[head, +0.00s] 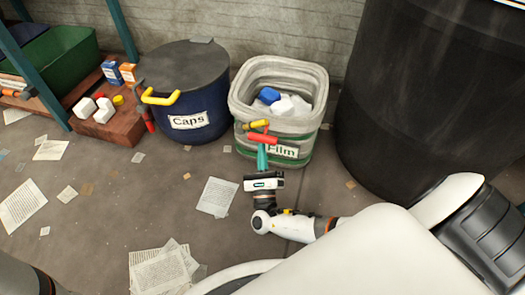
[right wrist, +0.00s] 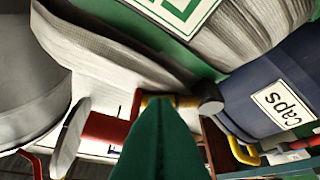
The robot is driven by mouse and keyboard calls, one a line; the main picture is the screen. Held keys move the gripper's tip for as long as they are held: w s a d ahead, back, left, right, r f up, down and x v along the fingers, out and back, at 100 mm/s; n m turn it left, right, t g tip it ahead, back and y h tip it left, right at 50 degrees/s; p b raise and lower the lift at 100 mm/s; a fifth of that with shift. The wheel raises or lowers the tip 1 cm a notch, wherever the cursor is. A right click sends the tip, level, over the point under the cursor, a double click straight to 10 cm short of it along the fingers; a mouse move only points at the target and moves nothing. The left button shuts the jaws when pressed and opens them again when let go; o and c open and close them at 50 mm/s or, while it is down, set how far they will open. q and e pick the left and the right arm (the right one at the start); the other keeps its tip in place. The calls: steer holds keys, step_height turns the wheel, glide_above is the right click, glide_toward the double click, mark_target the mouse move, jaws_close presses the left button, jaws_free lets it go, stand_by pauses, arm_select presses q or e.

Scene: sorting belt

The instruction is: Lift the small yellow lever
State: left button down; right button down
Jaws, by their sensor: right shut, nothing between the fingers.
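A small yellow lever (head: 257,124) shows at the front of the pale bin labelled Film, just above a red cylinder (head: 262,138). In the right wrist view the yellow lever (right wrist: 185,101) lies behind my fingertips, with a dark round end on its right. The red cylinder (right wrist: 105,130) is left of the fingers there. My right gripper (head: 262,149) is shut and empty, its teal fingers pointing at the red and yellow parts. In the right wrist view the fingers (right wrist: 160,105) cover part of the lever; I cannot tell whether they touch it. My left gripper is not in view.
The Film bin (head: 237,105) holds white and blue pieces. Left of it is the blue Caps bin (head: 205,105) with a larger yellow handle (head: 160,98). A big dark barrel (head: 410,90) stands right. Papers (head: 217,197) lie scattered on the open floor.

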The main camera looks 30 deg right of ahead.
mark_target(253, 125)
steer(key=b+x, duration=0.1)
steer(key=x, duration=0.3)
steer(key=shift+w+d, duration=0.1)
steer(key=shift+w, duration=0.1)
steer(key=shift+r, duration=0.1)
steer(key=shift+r, duration=0.1)
